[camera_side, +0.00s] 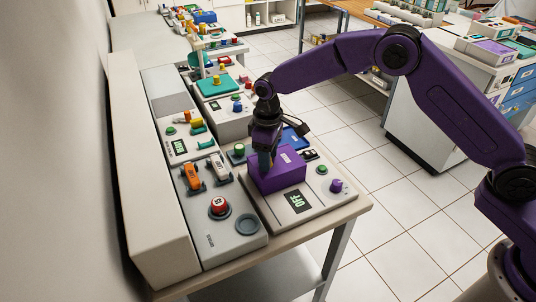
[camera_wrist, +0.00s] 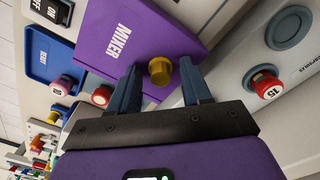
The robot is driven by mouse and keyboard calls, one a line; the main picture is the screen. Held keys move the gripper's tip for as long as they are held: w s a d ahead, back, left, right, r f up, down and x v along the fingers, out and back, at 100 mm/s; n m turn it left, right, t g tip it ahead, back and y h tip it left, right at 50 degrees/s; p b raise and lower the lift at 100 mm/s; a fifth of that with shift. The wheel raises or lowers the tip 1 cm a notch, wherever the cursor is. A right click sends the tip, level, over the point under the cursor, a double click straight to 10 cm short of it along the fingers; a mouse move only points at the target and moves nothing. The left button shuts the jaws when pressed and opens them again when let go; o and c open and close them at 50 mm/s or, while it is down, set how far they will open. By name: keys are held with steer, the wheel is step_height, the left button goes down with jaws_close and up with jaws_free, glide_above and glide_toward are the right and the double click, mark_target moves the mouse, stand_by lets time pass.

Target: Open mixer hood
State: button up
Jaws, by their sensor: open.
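The mixer hood (camera_side: 277,174) is a purple box-like cover, sitting down on a light base unit with an "OFF" display (camera_side: 298,201). In the wrist view the hood (camera_wrist: 128,30) carries the word "MIXER" and has a round yellow knob (camera_wrist: 159,71) at its edge. My gripper (camera_side: 264,163) points down at the hood's left edge in the side view. In the wrist view my gripper (camera_wrist: 161,67) is open, with one blue finger on each side of the knob. Gaps show between the fingers and the knob. In the side view the knob is hidden by the gripper.
Left of the mixer is a panel with a red button (camera_side: 219,206), a grey ring (camera_side: 247,224) and orange and white levers (camera_side: 191,178). A green knob (camera_side: 322,170) and purple knob (camera_side: 336,186) stand right of the hood. A blue tray (camera_side: 294,136) lies behind it.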

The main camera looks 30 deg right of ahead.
jaws_close()
steer(key=shift+s, duration=4.4)
jaws_free()
steer(key=shift+w+r, duration=0.1)
step_height(320, 180, up, 17)
steer(key=shift+r, duration=0.15)
